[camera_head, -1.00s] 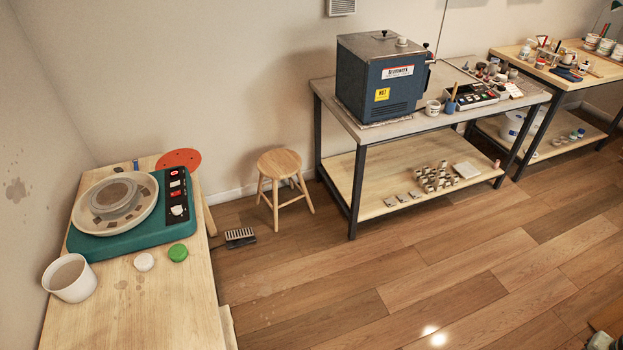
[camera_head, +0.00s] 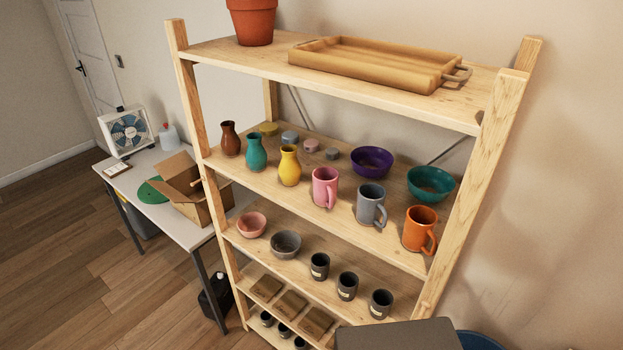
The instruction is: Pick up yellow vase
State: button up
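The yellow vase (camera_head: 289,166) stands upright on the second shelf from the top of a wooden shelving unit (camera_head: 340,210). A teal vase (camera_head: 257,151) stands just left of it, and a brown vase (camera_head: 230,140) is further left. A pink mug (camera_head: 325,187) is close to its right. The front of the yellow vase is unobstructed. My gripper does not show in the view.
A grey mug (camera_head: 370,204) and an orange mug (camera_head: 419,228) stand further right on that shelf, with purple (camera_head: 372,161) and teal (camera_head: 431,183) bowls behind. A wooden tray (camera_head: 378,64) and terracotta pot (camera_head: 252,22) are above. A table (camera_head: 160,208) with a cardboard box (camera_head: 187,193) is left.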

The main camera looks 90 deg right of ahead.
aim_at(290, 170)
jog(key=z, duration=0.85)
jog(key=k, duration=0.65)
jog(key=z, duration=0.2)
jog(key=i, duration=0.7)
jog(key=u, duration=0.15)
